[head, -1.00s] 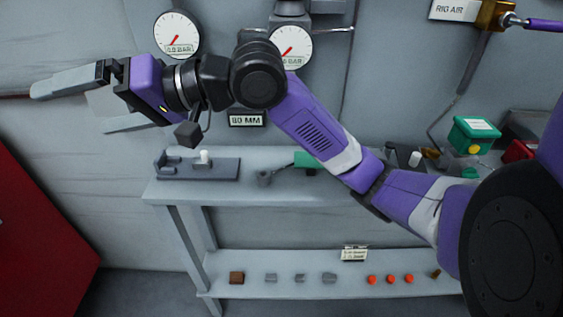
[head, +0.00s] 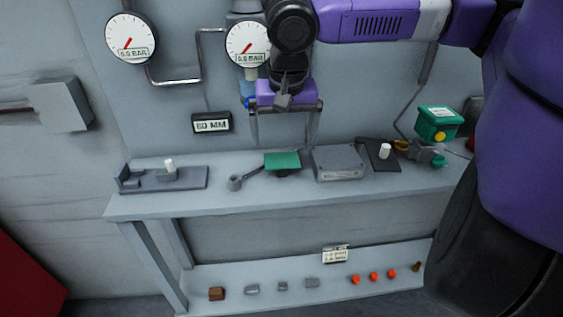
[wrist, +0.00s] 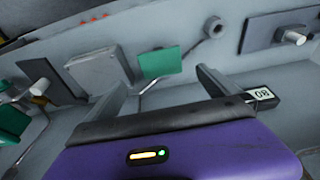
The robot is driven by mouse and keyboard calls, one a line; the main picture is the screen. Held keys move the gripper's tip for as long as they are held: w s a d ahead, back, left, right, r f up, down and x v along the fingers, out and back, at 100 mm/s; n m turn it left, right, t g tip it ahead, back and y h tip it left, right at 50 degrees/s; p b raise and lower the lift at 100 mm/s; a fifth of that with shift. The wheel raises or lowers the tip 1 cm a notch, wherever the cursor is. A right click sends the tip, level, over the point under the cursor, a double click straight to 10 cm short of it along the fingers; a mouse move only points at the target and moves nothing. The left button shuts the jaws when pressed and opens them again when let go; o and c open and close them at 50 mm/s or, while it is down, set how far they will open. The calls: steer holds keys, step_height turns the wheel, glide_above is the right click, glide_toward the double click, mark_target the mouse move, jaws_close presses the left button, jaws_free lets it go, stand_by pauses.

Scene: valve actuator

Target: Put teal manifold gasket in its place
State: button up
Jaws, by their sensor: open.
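The teal manifold gasket (head: 282,160) is a flat teal-green plate near the middle of the bench top. It lies on or over a small dark support; I cannot tell how it rests. It also shows in the wrist view (wrist: 160,62), beyond the fingers and between them. My gripper (head: 284,138) points down above and behind the gasket in the head view, apart from it. Its two fingers are spread and empty, as in the wrist view (wrist: 163,92). A grey block with a flat top (head: 338,163) stands just right of the gasket. Which spot is the gasket's place, I cannot tell.
A spanner-like tool (head: 236,183) lies left of the gasket. A dark fixture with a white peg (head: 169,166) is further left, another white peg (head: 384,151) to the right. A green box (head: 438,122) stands at right. Small parts line the lower shelf (head: 235,304).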

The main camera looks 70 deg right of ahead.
mark_target(282, 160)
steer(key=x, duration=0.7)
steer(key=shift+w+f, duration=0.1)
steer(key=shift+f, duration=0.1)
steer(key=shift+c, duration=0.4)
steer(key=c, duration=1.4)
steer(key=shift+r, duration=0.3)
